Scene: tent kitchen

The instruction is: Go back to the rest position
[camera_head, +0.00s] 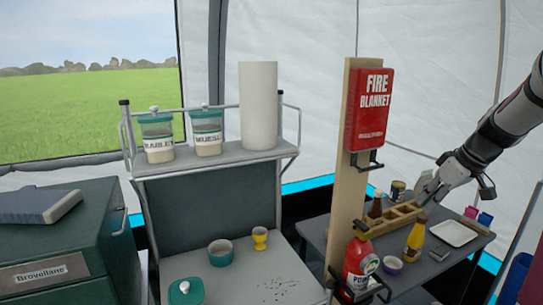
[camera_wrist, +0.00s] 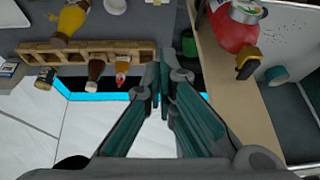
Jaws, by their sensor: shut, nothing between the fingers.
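My gripper (camera_head: 427,192) is at the right of the head view, at the end of my arm, which reaches in from the right edge. It is above the dark side table (camera_head: 432,258), close over the wooden rack (camera_head: 400,212). Whether it touches the rack cannot be told from the head view. In the wrist view my gripper (camera_wrist: 160,78) has its fingertips together with nothing between them. There the rack (camera_wrist: 140,50) lies beyond and left of the fingertips, with an orange-red bottle (camera_wrist: 122,66) and a dark bottle (camera_wrist: 96,70) near it.
A wooden post (camera_head: 341,190) bears a red fire blanket box (camera_head: 372,110) and a red extinguisher (camera_head: 358,265), left of my gripper. Open air lies above the table.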

